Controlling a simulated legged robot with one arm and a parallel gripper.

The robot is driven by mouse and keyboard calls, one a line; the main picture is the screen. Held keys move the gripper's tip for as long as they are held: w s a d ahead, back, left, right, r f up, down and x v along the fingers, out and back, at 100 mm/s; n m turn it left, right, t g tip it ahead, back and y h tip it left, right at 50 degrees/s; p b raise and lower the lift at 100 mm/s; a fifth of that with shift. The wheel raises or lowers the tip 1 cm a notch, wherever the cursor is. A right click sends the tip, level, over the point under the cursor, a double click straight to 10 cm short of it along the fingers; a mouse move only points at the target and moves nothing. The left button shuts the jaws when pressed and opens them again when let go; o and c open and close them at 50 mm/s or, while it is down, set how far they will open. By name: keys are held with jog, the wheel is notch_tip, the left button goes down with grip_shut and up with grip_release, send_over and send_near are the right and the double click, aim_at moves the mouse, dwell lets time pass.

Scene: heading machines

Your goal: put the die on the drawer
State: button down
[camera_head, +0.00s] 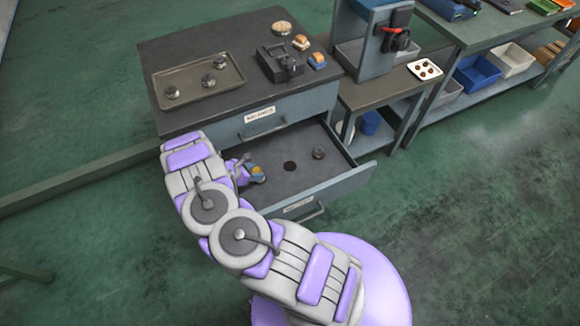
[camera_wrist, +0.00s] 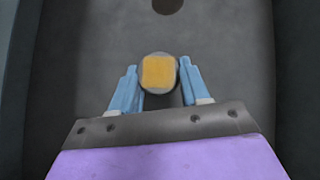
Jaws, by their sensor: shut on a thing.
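The die (camera_wrist: 158,71), a round grey piece with a yellow-orange square top, sits between my gripper's two blue fingers in the wrist view. My gripper (camera_wrist: 158,80) is shut on it. In the head view the die (camera_head: 258,170) shows as a small yellow spot at the gripper, inside the outline of the open lower drawer (camera_head: 335,180). The drawer's grey floor lies below it in the wrist view. I cannot tell whether the die touches that floor. My arm hides the drawer's left part.
A dark round spot (camera_head: 290,166) and a round metal piece (camera_head: 319,153) are on the drawer floor. On the cabinet top (camera_head: 215,50) are a tray (camera_head: 190,92) with three round pieces, a dark fixture (camera_head: 279,64) and orange-topped pieces (camera_head: 317,60). A bench stands right.

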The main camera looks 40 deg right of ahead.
jog(key=s+d, duration=0.1)
jog(key=d, duration=0.4)
jog(key=s+d+f+b, duration=0.1)
jog(key=d, duration=0.9)
jog(key=shift+s+d+f, duration=0.1)
jog(key=shift+s+f, duration=0.2)
jog(key=shift+s, duration=0.1)
jog(key=shift+a+f+b, duration=0.25)
jog(key=shift+f+b, duration=0.25)
jog(key=shift+f, duration=0.35)
jog(key=shift+a+f+b, duration=0.2)
jog(key=shift+f+b, duration=0.25)
jog(key=shift+f, duration=0.35)
jog(key=shift+d, duration=0.3)
jog(key=c, duration=0.7)
grip_release()
jog(key=shift+c, duration=0.2)
jog(key=shift+o, duration=1)
jog(key=shift+a, duration=0.2)
jog(key=p+v, duration=0.3)
jog(key=v, duration=0.9)
